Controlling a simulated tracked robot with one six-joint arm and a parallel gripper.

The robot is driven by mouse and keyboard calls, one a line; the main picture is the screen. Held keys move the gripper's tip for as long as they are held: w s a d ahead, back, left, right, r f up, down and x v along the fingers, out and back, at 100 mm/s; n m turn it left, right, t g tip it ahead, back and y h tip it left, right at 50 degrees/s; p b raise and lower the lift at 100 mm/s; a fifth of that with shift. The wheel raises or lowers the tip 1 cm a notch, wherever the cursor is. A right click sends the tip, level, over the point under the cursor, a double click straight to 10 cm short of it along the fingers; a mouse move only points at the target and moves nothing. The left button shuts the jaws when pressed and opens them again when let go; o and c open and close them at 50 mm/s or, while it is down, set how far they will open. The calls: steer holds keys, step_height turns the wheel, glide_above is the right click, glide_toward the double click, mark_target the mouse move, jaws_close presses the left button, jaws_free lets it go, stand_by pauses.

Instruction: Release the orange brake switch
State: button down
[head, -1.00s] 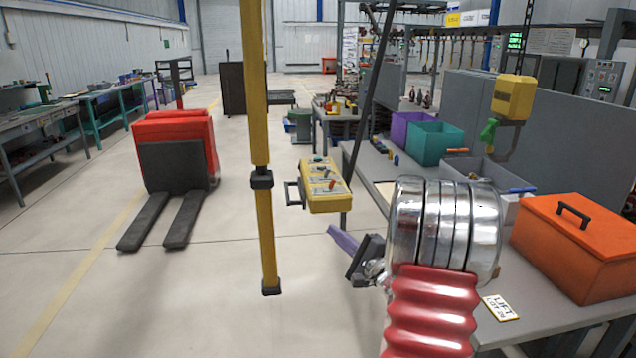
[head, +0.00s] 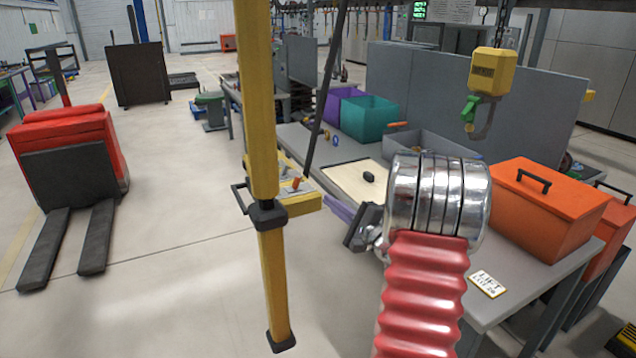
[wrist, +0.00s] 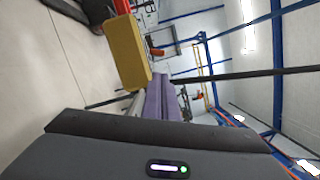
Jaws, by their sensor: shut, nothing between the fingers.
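The yellow control box (head: 303,206) stands left of my gripper in the head view, partly hidden behind a yellow post. An orange switch (head: 296,184) shows upright on its top; which way it is set is too small to tell. My gripper (head: 336,207), with purple fingers, is shut and empty, just right of the box; a touch cannot be made out. In the wrist view the purple fingers (wrist: 163,98) lie together, and a yellow block (wrist: 134,62), apparently the box, is beyond them to the upper left.
The yellow post (head: 258,120) stands in front of the box. A grey workbench (head: 520,285) on the right carries an orange toolbox (head: 545,205) and a teal bin (head: 368,118). A yellow hoist hook block (head: 494,75) hangs above. Clear floor lies left, near a red pallet truck (head: 70,150).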

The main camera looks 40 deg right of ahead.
mark_target(309, 192)
steer(key=shift+w+a, duration=0.1)
steer(key=shift+w, duration=0.45)
steer(key=w, duration=0.6)
steer(key=w+r, duration=0.1)
steer(key=w, duration=0.2)
steer(key=shift+w+d, duration=0.35)
